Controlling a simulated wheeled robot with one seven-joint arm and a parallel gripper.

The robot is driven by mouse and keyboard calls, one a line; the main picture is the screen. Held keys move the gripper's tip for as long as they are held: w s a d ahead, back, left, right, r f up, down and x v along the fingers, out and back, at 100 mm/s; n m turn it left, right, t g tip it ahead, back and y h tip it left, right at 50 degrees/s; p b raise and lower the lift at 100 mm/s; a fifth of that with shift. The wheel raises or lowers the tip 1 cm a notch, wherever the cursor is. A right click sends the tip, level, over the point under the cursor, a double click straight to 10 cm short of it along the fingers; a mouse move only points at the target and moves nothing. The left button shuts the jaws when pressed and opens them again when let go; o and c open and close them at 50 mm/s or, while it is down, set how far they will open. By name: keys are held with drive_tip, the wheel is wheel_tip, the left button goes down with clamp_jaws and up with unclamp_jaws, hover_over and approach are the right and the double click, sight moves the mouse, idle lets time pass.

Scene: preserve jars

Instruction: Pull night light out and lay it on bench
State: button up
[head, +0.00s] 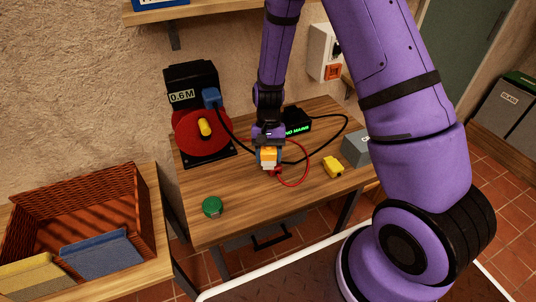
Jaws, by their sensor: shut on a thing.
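My gripper (268,150) points down over the middle of the wooden bench (235,190). It is shut on a small orange and white thing, which looks like the night light (268,158). The light is at or just above the bench top; I cannot tell whether it touches. A red lead (306,168) curves out beside it. The purple arm hides part of the bench's right side.
A red reel (188,140) marked 0.6M, with a blue plug (211,98), stands at the back left. A black box (298,122) with green lettering, a yellow block (333,167), a grey box (356,149) and a green round thing (211,206) surround the bench's clear front. A white wall panel (322,45) hangs behind.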

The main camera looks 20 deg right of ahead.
drive_tip(key=shift+r, duration=0.25)
drive_tip(key=shift+f, duration=3.8)
drive_tip(key=shift+f, duration=0.6)
drive_tip(key=o, duration=1.1)
drive_tip(key=v, duration=1)
drive_tip(key=shift+w+r, duration=0.1)
drive_tip(key=shift+r, duration=0.25)
